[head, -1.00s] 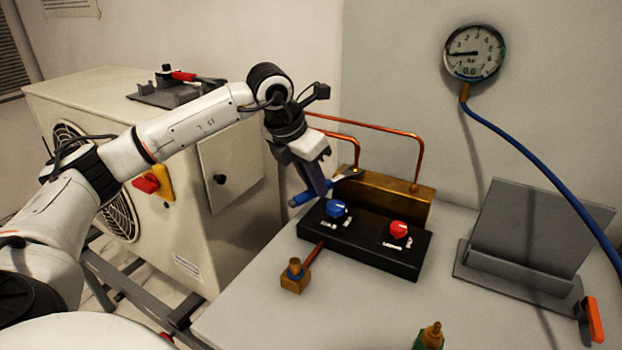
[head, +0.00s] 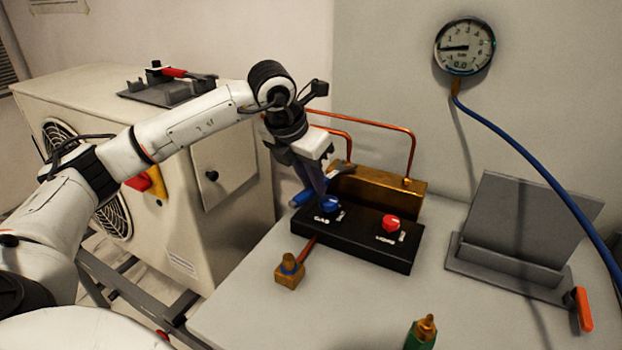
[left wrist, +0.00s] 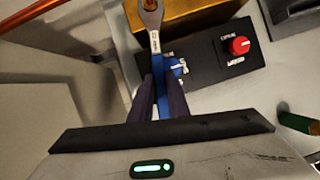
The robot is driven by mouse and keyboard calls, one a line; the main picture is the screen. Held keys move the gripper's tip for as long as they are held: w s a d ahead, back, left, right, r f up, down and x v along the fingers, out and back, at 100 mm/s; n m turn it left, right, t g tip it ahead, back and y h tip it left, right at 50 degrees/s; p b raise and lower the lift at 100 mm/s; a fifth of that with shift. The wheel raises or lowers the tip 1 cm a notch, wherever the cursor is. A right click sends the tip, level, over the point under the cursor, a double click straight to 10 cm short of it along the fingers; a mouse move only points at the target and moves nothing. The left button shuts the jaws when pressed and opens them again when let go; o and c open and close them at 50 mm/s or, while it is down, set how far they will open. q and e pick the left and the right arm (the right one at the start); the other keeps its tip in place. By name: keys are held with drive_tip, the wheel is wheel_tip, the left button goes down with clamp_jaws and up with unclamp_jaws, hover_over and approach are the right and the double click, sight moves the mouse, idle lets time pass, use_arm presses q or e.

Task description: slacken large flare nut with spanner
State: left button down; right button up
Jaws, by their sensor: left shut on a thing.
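My left gripper (head: 318,188) is shut on the blue handle of the spanner (head: 301,198), just behind the blue-knobbed valve box. In the left wrist view the blue handle (left wrist: 162,95) lies between the two dark fingers, and the steel spanner head (left wrist: 152,20) points away to the top edge. A copper-coloured fitting, likely the large flare nut (left wrist: 150,4), shows within the spanner head at the picture's edge. I cannot tell how fully the head sits around it. In the head view the nut is largely hidden beside the copper pipe. My right gripper is not in view.
The brass block (head: 385,193) with copper pipes stands behind the black valve box (head: 355,238) with blue and red knobs. A brass fitting (head: 289,270) is in front. A grey stand (head: 525,225) is at right, a gauge (head: 464,46) on the wall.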

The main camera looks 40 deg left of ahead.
use_arm(q)
drive_tip(key=shift+w+d+n+y+p, duration=0.2)
drive_tip(key=shift+d+n+y+p, duration=0.3)
drive_tip(key=shift+d+n, duration=0.95)
idle(1.1)
drive_tip(key=shift+w+d+n+g+y, duration=0.15)
drive_tip(key=shift+w+d+n+y, duration=0.2)
drive_tip(key=shift+d+n, duration=0.4)
drive_tip(key=shift+w+d+n+g+y, duration=0.15)
drive_tip(key=shift+w+d+n+y, duration=0.25)
drive_tip(key=shift+d, duration=0.45)
idle(1.2)
drive_tip(key=shift+s+a+m+h+b, duration=0.3)
drive_tip(key=shift+a+m, duration=0.1)
drive_tip(key=shift+a, duration=0.1)
drive_tip(key=shift+s+a+m+h+b, duration=0.2)
drive_tip(key=shift+a+m+b, duration=0.1)
drive_tip(key=shift+a+m, duration=0.15)
drive_tip(key=shift+s, duration=0.1)
idle(0.5)
